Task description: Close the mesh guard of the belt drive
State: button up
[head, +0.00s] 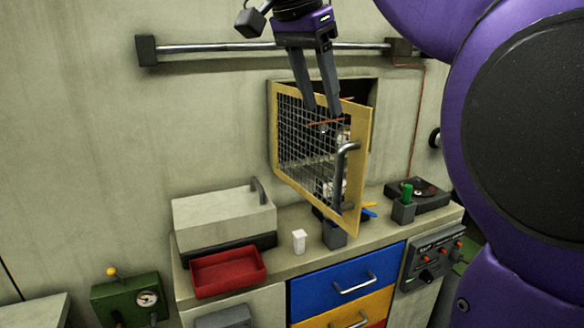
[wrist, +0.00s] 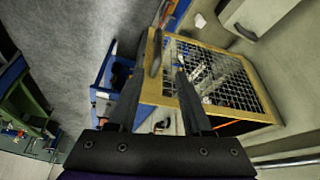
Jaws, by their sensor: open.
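The mesh guard (head: 305,146), a yellow frame with wire mesh, stands swung out from the dark wall recess (head: 358,92), its left edge at the wall. A grey bar handle (head: 346,178) is on its free right side. The wrist view also shows the guard (wrist: 215,75) and handle (wrist: 155,52). My gripper (head: 322,110) is open and empty, fingers pointing down, near the guard's upper edge and above the handle. The belt drive behind the guard is mostly hidden; a few parts show through the mesh.
Below is a bench with a beige box (head: 224,222), red tray (head: 228,272), white container (head: 299,241), grey cup (head: 334,236) and green item in a holder (head: 406,200). A wall rail (head: 270,46) runs behind my gripper. Free room lies in front of the guard.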

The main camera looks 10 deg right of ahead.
aim_at(343, 174)
jog(key=b+x, duration=0.1)
jog(key=x, duration=0.4)
jog(key=b+x, duration=0.1)
jog(key=x, duration=0.5)
jog(key=b+x, duration=0.1)
jog(key=x, duration=0.5)
jog(key=shift+s+d+b, duration=0.2)
jog(key=shift+d+b, duration=0.2)
grip_shut()
jog(key=shift+r, duration=0.1)
dwell(0.5)
